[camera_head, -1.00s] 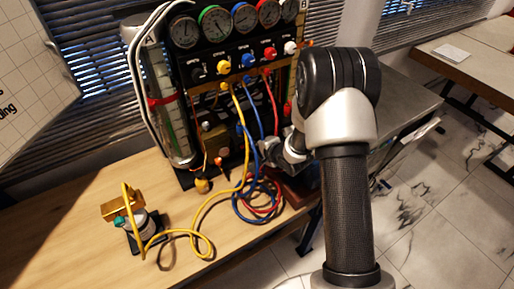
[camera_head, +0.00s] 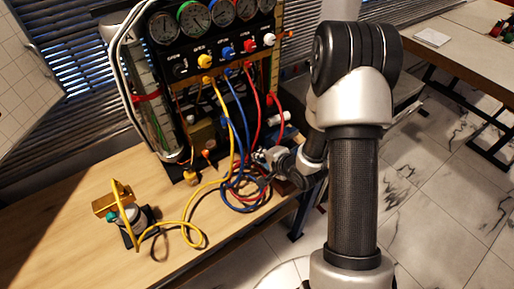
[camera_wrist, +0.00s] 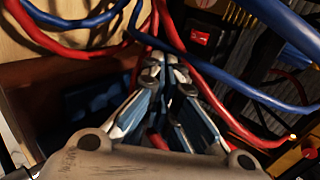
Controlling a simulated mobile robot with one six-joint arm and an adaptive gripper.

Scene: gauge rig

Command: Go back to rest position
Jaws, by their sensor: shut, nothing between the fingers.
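My gripper (camera_wrist: 168,72) is shut and empty in the wrist view, its fingertips together among red hoses (camera_wrist: 205,90) and blue hoses (camera_wrist: 215,68). In the head view my gripper (camera_head: 262,156) is low at the front right of the gauge rig (camera_head: 222,52), close to the coiled hoses. I cannot tell whether it touches a hose. My arm rises on the right side of the head view.
A yellow hose (camera_head: 190,222) runs across the wooden table (camera_head: 80,225) to a brass fitting (camera_head: 112,198) on the left. A red-brown box (camera_head: 287,184) lies near the table's right edge. Another table (camera_head: 470,60) stands at the back right.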

